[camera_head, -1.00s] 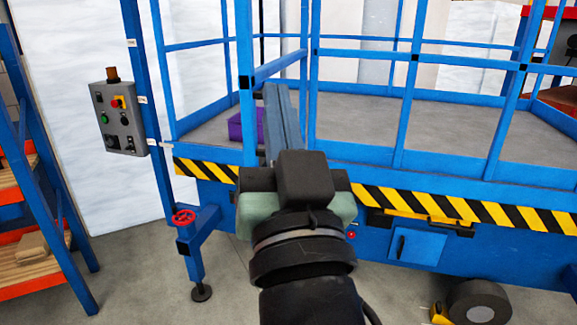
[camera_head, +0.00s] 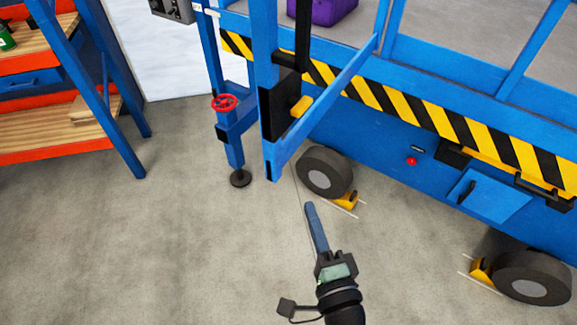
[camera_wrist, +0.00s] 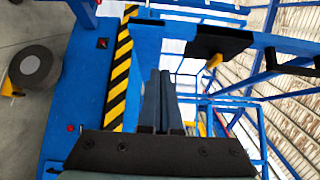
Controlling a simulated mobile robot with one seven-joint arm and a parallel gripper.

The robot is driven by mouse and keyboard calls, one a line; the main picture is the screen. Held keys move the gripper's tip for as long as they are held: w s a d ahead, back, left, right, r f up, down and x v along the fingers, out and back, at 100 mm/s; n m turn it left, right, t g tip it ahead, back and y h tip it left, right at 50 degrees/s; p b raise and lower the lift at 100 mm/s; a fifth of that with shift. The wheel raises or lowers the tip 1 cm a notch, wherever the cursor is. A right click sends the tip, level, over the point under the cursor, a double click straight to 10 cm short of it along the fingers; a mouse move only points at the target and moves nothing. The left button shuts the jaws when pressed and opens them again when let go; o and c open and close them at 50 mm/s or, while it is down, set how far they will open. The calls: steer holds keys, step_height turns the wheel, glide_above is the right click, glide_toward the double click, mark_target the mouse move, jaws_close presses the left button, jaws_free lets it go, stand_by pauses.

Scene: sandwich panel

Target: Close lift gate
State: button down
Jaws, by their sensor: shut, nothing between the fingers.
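The blue lift gate (camera_head: 330,100) stands swung outward from the platform, its lower rail running from the platform edge toward me. Its free upright (camera_head: 264,60) carries a black plate and a yellow latch piece (camera_head: 300,107); the top of the gate is out of the head view. In the wrist view the black plate (camera_wrist: 222,42) and yellow piece (camera_wrist: 214,61) show to the right of the fingers. My gripper (camera_head: 309,207) is shut and empty, below and apart from the gate in the head picture. Its long fingers (camera_wrist: 161,76) lie together in the wrist view.
The blue lift (camera_head: 400,135) with a striped edge fills the right. A stabiliser leg with a red handwheel (camera_head: 224,103) stands left of the gate. Wheels (camera_head: 325,171) and yellow chocks sit below. A shelf rack (camera_head: 60,120) stands at far left. The floor in front is clear.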

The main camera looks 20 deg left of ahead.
mark_target(279, 160)
steer(key=shift+w+a+p, duration=0.5)
steer(key=shift+w+a, duration=0.6)
steer(key=shift+a, duration=0.3)
steer(key=shift+w+a+p, duration=0.5)
steer(key=shift+w+a, duration=0.65)
steer(key=shift+a, duration=0.25)
steer(key=shift+w+a+p, duration=0.5)
steer(key=shift+w+a, duration=0.6)
steer(key=shift+a, duration=0.3)
steer(key=shift+a, duration=0.1)
